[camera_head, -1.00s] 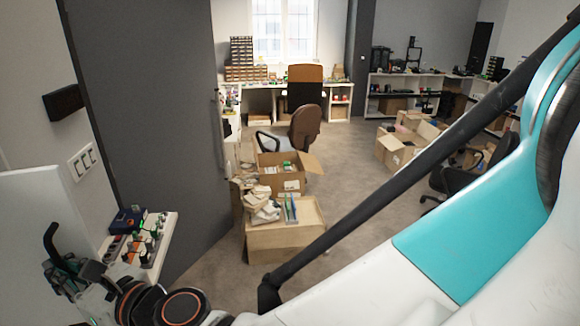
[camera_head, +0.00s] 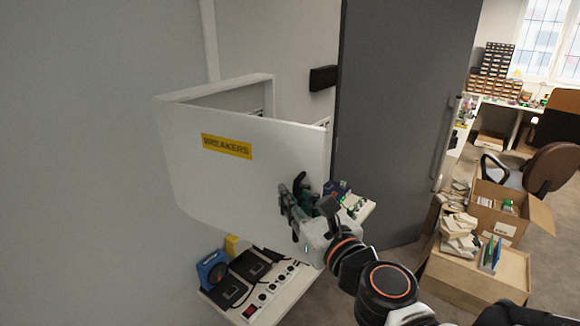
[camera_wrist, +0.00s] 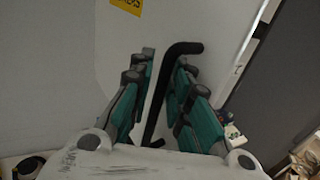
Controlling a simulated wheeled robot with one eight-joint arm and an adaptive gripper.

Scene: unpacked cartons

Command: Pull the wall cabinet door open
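The white wall cabinet (camera_head: 215,88) hangs on the wall, its door (camera_head: 235,180) swung partly open. The door bears a yellow BREAKERS label (camera_head: 227,146), and a gap along its top shows some of the inside. My gripper (camera_head: 292,197) is at the door's right part, by the black handle. In the wrist view the bent black handle (camera_wrist: 160,100) runs between the two fingers of my gripper (camera_wrist: 164,60). The fingers are fairly close together on either side of it. I cannot tell whether they press on it.
A shelf (camera_head: 275,306) below the door holds a power strip (camera_head: 262,297), dark devices and a blue item (camera_head: 212,270). A grey partition (camera_head: 400,120) stands at right. Cartons (camera_head: 510,210) sit on the floor further right.

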